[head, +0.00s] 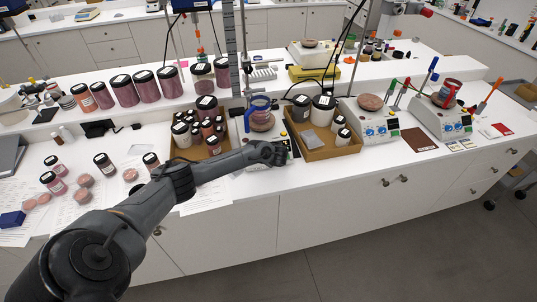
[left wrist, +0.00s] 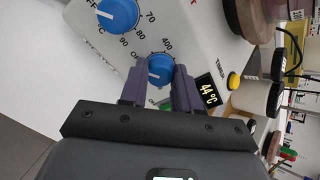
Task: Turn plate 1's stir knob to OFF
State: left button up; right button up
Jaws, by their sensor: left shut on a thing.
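A white hot plate (left wrist: 205,52) fills much of the left wrist view, its panel tilted in the picture. The blue knob (left wrist: 160,66) marked with 400 and the start of an O word sits between the two fingers of my left gripper (left wrist: 159,82), which is shut on it. Its exact pointer direction is hard to tell. A second blue knob (left wrist: 118,14), marked 70, 80 and 90, is further up. The display (left wrist: 208,89) reads 44 °C. In the head view, my left gripper (head: 280,153) covers most of the plate's front. My right gripper is not in view.
Cardboard trays with jars stand left (head: 178,148) and right (head: 330,148) of this plate. Two more hot plates (head: 378,126) (head: 455,124) stand to the right. A yellow button (left wrist: 234,80) is near the display.

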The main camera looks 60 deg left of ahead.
pick_arm(q)
jog(key=o, duration=1.1)
jog(key=shift+c, duration=0.2)
jog(key=shift+r, duration=0.1)
jog(key=p+v, duration=0.2)
jog(key=v, duration=0.8)
jog(key=shift+d+r+p, duration=0.2)
jog(key=shift+d+p, duration=0.1)
jog(key=shift+s, duration=0.1)
